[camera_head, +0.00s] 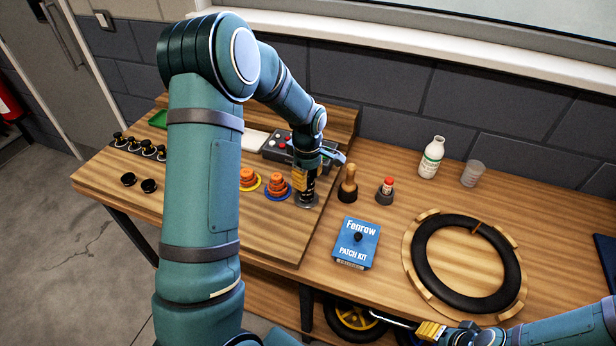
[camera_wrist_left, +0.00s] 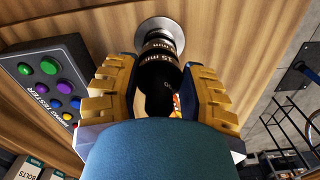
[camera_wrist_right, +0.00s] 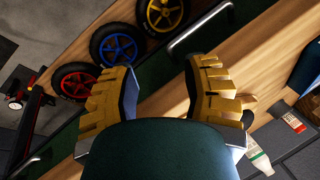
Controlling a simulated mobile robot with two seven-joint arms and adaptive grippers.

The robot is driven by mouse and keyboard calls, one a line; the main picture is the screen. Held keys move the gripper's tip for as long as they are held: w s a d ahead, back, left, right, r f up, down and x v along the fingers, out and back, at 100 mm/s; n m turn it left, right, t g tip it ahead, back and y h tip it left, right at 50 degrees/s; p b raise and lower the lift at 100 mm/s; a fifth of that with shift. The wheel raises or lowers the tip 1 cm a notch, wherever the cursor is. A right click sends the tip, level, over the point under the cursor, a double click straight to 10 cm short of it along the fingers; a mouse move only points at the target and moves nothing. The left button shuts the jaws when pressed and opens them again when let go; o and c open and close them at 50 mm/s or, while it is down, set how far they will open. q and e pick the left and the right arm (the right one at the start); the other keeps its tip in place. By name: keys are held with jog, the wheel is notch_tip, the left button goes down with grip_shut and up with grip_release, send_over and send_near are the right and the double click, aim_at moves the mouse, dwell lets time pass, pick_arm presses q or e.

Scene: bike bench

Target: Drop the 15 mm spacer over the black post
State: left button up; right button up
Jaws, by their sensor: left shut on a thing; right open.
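The black post (camera_wrist_left: 156,98) stands on a round silver base, its dark top end toward the camera in the left wrist view. A black 15 mm spacer (camera_wrist_left: 154,64) with white lettering is between the fingertips of my left gripper (camera_wrist_left: 157,70), which is shut on it. The spacer appears to be around the post, with another lettered black ring beyond it against the base. In the head view my left gripper (camera_head: 303,180) is upright over the silver base (camera_head: 308,203) and hides much of the post. My right gripper (camera_head: 432,330) is open and empty at the front edge.
Orange ring stacks (camera_head: 277,188) stand left of the post, and a button box (camera_head: 278,147) behind. A wooden-handled tool (camera_head: 348,184), a red-capped bottle (camera_head: 385,191) and a patch kit (camera_head: 356,241) are to the right. A tyre (camera_head: 424,262) lies farther right.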

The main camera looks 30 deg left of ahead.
pick_arm(q)
jog(key=o, duration=1)
notch_tip(320, 180, up, 12)
jog(key=shift+r, duration=0.1)
dwell(0.5)
